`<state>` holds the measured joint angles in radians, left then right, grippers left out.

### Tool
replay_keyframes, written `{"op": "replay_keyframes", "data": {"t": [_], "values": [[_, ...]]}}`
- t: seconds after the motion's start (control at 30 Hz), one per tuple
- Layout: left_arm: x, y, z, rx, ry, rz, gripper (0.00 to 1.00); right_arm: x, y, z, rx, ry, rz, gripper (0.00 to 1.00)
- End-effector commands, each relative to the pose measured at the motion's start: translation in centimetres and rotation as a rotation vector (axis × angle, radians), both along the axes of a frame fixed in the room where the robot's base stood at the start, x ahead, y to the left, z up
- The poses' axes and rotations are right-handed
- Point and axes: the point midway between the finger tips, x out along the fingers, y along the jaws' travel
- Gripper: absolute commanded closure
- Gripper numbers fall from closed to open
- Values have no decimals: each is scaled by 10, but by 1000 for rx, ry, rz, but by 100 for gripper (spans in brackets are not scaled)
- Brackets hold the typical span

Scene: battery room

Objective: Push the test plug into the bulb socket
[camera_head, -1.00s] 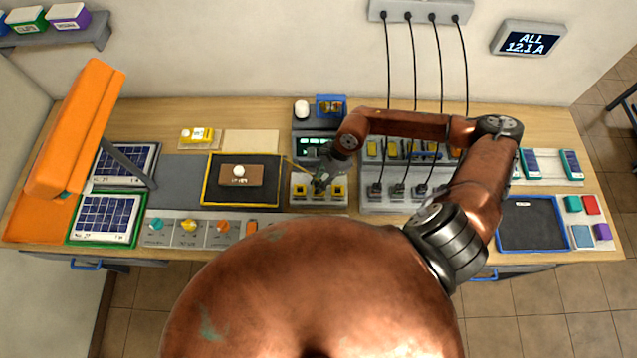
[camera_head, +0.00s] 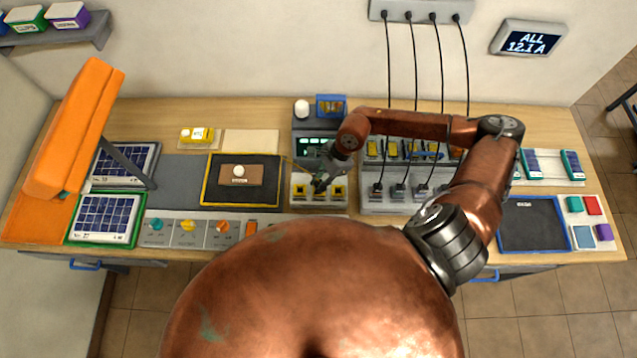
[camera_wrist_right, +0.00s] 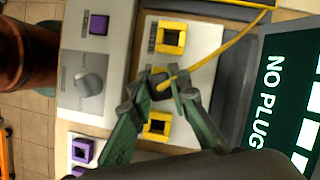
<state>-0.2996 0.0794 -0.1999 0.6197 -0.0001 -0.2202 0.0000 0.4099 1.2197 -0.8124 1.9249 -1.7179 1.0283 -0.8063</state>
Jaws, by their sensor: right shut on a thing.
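My right gripper (camera_head: 321,184) is over the grey socket panel (camera_head: 318,204) at the middle of the bench. In the right wrist view the gripper (camera_wrist_right: 166,86) is shut on a small dark plug (camera_wrist_right: 159,88) with a yellow cable (camera_wrist_right: 215,50). The plug is between two yellow-framed square sockets, one above (camera_wrist_right: 171,37) and one below (camera_wrist_right: 158,125). Their labels are too small to read, so I cannot tell which is the bulb socket. The plug's tip is hidden. A screen (camera_wrist_right: 290,95) beside the panel reads "NO PLUG". My left gripper is not in view.
A small wooden block with a white knob stands on a yellow-edged dark mat (camera_head: 215,198) left of the panel. A row of knobs (camera_head: 188,227) lies in front. A rack (camera_head: 395,206) with several black-corded plugs stands right of the gripper. An orange lamp (camera_head: 75,130) stands at left.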

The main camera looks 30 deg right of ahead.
Motion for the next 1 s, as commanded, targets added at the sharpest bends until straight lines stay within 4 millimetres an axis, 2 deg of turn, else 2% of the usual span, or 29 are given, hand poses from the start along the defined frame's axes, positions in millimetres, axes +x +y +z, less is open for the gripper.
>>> {"op": "replay_keyframes", "data": {"t": [0.6, 0.63, 0.7, 1.0], "values": [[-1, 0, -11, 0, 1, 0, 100, 0, 0, -12, 0, 0, 0, 100], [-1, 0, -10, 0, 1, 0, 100, 0, 0, -11, 0, 0, 0, 82], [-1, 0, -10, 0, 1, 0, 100, 0, 0, -11, 0, 0, 0, 77], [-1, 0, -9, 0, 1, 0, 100, 0, 0, -10, 0, 0, 0, 76]]}}
